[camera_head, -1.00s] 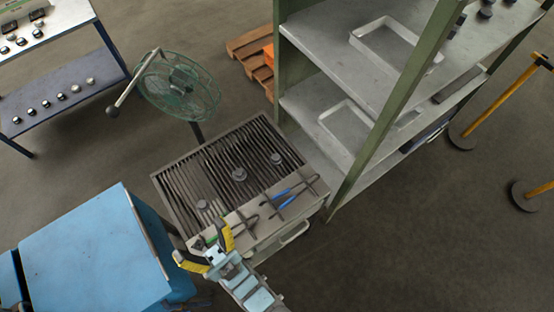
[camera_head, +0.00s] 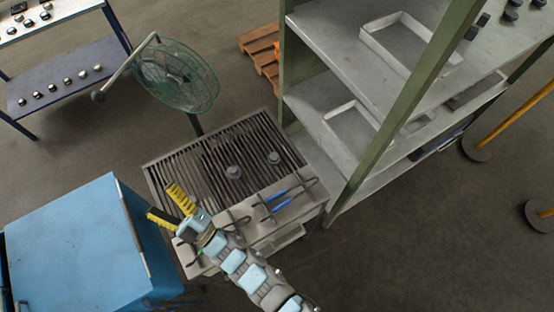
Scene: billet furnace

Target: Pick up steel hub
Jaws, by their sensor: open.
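Two small grey steel hubs stand on the slatted grate (camera_head: 190,160): one near the middle (camera_head: 233,172) and one nearer the right side (camera_head: 274,158). A third hub, seen earlier at the front left of the grate, is now hidden, apparently behind my gripper. My gripper (camera_head: 164,201) has yellow-and-black fingers spread apart and empty. It is over the front left corner of the grate, left of both visible hubs. I cannot tell its height above the grate.
Blue-handled tongs (camera_head: 278,200) and dark tools lie on the bench's front ledge. A blue cabinet (camera_head: 75,245) stands left, a green fan (camera_head: 178,77) behind, and a green-posted shelf (camera_head: 330,20) with trays right. A wooden pallet (camera_head: 262,50) lies at the back.

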